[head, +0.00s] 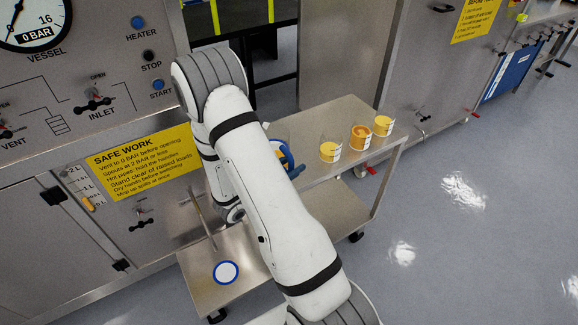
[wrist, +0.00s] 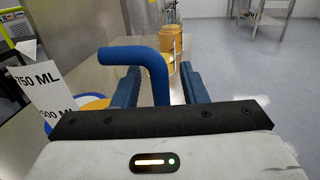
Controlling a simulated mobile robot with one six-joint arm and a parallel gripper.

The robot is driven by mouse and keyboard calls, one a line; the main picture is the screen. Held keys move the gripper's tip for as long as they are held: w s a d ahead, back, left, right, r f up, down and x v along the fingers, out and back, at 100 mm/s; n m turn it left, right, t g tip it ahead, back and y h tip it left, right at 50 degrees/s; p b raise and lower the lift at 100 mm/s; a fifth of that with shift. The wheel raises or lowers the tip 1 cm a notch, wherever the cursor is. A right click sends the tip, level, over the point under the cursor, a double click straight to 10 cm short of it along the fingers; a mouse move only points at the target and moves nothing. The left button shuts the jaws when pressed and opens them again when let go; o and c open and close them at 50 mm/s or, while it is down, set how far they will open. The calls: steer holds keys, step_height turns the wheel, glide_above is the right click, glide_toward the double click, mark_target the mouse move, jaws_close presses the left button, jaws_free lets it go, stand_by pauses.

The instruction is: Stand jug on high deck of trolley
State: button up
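In the wrist view, a thick blue bent handle (wrist: 158,72), seemingly the jug's, stands between the two blue fingers of my gripper (wrist: 160,90). A narrow gap shows on each side of the handle, so the gripper looks open around it. A white scale label (wrist: 38,85) marked 750 ML and 500 ML is at the left, beside a partly hidden blue and yellow shape. In the head view, my arm hides most of the jug; blue parts of my gripper (head: 285,158) show over the upper deck of the trolley (head: 345,115).
A white disc with a blue ring (head: 226,272) is on the lower front deck. The vessel panel (head: 90,130) borders the left.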

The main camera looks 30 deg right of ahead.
steer(key=b+v, duration=0.2)
steer(key=v, duration=1)
steer(key=s+d+r+m+g+y, duration=0.3)
steer(key=s+r+m+g+y, duration=0.5)
steer(key=s+m, duration=0.35)
steer(key=s+a+r+m+t+y, duration=0.3)
steer(key=a+r+m+t+y, duration=0.3)
steer(key=a+r+m+y, duration=0.1)
steer(key=r+m+y, duration=0.1)
steer(key=m+y, duration=0.1)
steer(key=shift+a+t+y, duration=0.3)
